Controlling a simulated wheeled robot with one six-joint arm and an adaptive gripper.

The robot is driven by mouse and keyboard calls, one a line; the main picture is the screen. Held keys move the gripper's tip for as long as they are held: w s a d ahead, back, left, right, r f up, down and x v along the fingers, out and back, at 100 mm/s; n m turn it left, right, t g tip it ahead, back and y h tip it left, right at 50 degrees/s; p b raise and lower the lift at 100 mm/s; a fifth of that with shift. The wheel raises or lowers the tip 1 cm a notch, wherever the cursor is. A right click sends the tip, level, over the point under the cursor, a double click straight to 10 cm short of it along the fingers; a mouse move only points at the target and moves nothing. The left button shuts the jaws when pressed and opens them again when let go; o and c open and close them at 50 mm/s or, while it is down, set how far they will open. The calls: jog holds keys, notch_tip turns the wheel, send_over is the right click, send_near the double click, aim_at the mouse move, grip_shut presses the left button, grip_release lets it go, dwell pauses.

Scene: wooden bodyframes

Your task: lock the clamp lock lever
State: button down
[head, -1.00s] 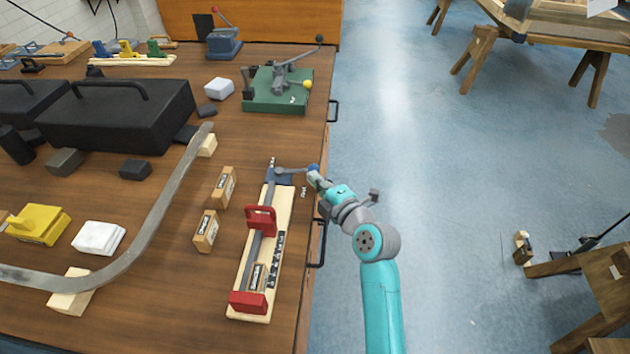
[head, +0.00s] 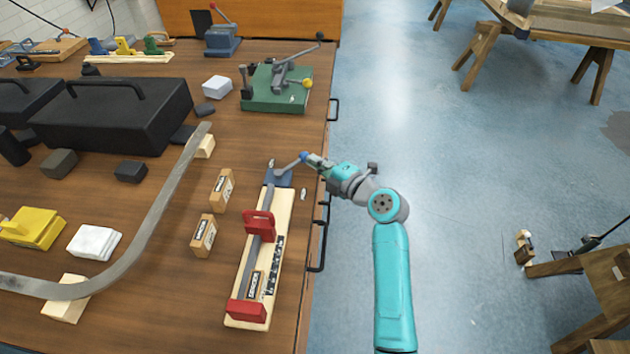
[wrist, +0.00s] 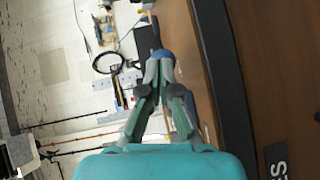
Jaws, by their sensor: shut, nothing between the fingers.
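The clamp is a pale wooden board (head: 236,292) with red jaws (head: 258,222) and a blue end block (head: 277,179) at its far end. Its grey lock lever (head: 289,165) runs from the blue block to the right and slightly away, ending in a blue knob (head: 304,156). My gripper (head: 311,160) is at the knob from the right, its fingers shut with nothing between them. In the wrist view the blue knob (wrist: 161,60) shows just beyond the closed fingertips (wrist: 160,78). I cannot tell whether they touch it.
A green-based fixture (head: 275,100) with a raised lever stands farther back. Two small wooden blocks (head: 222,188) lie left of the clamp, beside a long curved grey strip (head: 160,215). A black case (head: 115,120) stands at the left. Open floor lies right of the table edge.

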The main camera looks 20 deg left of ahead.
jog(key=shift+w+a, duration=0.6)
jog(key=shift+w, duration=0.05)
jog(key=shift+x, duration=1.05)
jog(key=shift+w+a+r, duration=0.1)
jog(key=shift+w+a, duration=0.2)
jog(key=shift+a, duration=0.3)
jog(key=shift+w+a+r, duration=0.1)
jog(key=shift+w+a, duration=0.2)
jog(key=shift+a, duration=0.4)
